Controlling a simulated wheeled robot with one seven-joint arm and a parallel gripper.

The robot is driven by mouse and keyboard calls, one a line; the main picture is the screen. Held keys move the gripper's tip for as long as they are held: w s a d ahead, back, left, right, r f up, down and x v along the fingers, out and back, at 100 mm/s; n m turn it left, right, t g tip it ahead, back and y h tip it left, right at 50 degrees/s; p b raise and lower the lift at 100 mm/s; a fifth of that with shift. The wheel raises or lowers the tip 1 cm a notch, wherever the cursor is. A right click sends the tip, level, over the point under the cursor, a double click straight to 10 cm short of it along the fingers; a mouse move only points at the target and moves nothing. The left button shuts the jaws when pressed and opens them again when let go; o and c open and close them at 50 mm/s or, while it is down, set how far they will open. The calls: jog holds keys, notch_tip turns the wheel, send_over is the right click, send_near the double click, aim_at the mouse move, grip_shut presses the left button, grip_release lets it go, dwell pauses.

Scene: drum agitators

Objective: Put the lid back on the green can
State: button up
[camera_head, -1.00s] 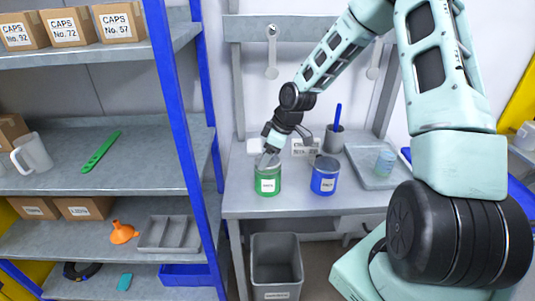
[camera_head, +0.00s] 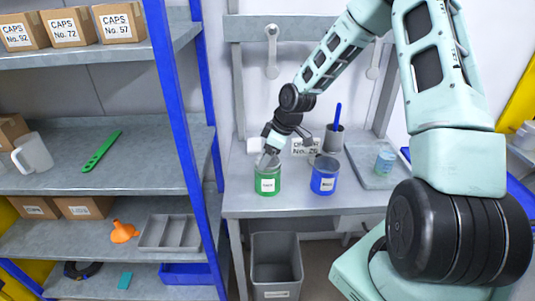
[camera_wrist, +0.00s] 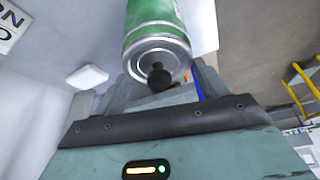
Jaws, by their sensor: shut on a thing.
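The green can (camera_head: 267,180) stands upright on the grey bench, with a white label on its front. My gripper (camera_head: 267,160) is right over the can's top, reaching down at a slant. In the wrist view the silver lid (camera_wrist: 152,49) with its black knob (camera_wrist: 159,76) lies across the end of the green can (camera_wrist: 152,14). My gripper (camera_wrist: 160,88) is shut on the lid at its knob. Lid and can look in line and touching or nearly so. I cannot tell whether the lid is fully seated.
A blue can (camera_head: 323,180) stands close to the right of the green can. Behind are a grey cup (camera_head: 334,138) with a blue stick and a sign (camera_head: 305,147). A grey tray (camera_head: 372,172) is at right. A grey bin (camera_head: 275,262) stands below the bench.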

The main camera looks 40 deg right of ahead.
dwell(0.9)
jog(key=o, duration=1)
jog(key=shift+o, duration=0.4)
jog(key=shift+r, duration=0.1)
jog(key=shift+r+p, duration=3.45)
jog(key=shift+c, duration=0.3)
grip_shut()
